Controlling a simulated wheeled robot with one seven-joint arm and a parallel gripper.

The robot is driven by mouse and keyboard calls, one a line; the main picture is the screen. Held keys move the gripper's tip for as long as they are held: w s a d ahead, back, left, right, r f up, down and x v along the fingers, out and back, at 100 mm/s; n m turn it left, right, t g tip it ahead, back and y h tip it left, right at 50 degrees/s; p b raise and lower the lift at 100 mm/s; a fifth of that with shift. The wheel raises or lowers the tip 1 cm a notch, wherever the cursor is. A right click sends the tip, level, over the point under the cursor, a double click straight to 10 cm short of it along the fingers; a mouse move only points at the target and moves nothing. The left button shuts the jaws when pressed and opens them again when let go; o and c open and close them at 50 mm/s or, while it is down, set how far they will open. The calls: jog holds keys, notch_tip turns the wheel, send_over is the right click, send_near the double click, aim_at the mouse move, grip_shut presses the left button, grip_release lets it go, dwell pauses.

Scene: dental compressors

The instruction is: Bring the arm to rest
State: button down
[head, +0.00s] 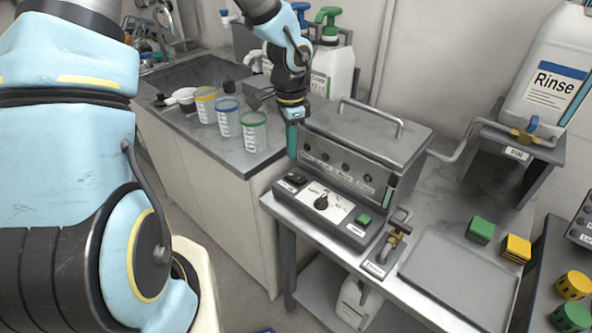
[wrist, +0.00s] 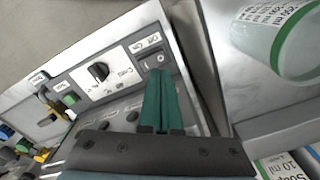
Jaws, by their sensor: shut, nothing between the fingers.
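My gripper (head: 292,140) is shut and empty, pointing down at the left side of the grey ultrasonic-style machine with a lid (head: 368,128). In the wrist view its teal fingers (wrist: 158,98) lie together in front of the machine's control panel. The panel (head: 325,203) has a black knob (head: 321,202), a black rocker switch (head: 295,180) and a green button (head: 363,220). The knob also shows in the wrist view (wrist: 98,71), and the switch (wrist: 153,60) is just past the fingertips. I cannot tell whether the fingers touch the machine.
Measuring cups with yellow, blue and green rims (head: 254,132) stand on the counter left of my gripper. A Rinse canister (head: 545,75) stands on a raised stand at right. A tray (head: 460,285), a brass valve (head: 393,240), and green and yellow blocks (head: 480,230) are on the steel table.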

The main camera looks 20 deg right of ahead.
jog(key=shift+r, duration=0.55)
jog(key=s+a+r+n, duration=0.1)
jog(key=a+r+n, duration=0.2)
jog(key=a+n, duration=0.2)
jog(key=s+a+r+n+t, duration=0.1)
jog(key=a+r+n, duration=0.2)
jog(key=a, duration=0.9)
jog(key=s+a+r+n, duration=0.2)
jog(key=a+r+n, duration=0.1)
jog(key=a+n, duration=0.6)
jog(key=shift+r+t, duration=0.25)
jog(key=shift+t, duration=0.05)
jog(key=shift+w, duration=0.1)
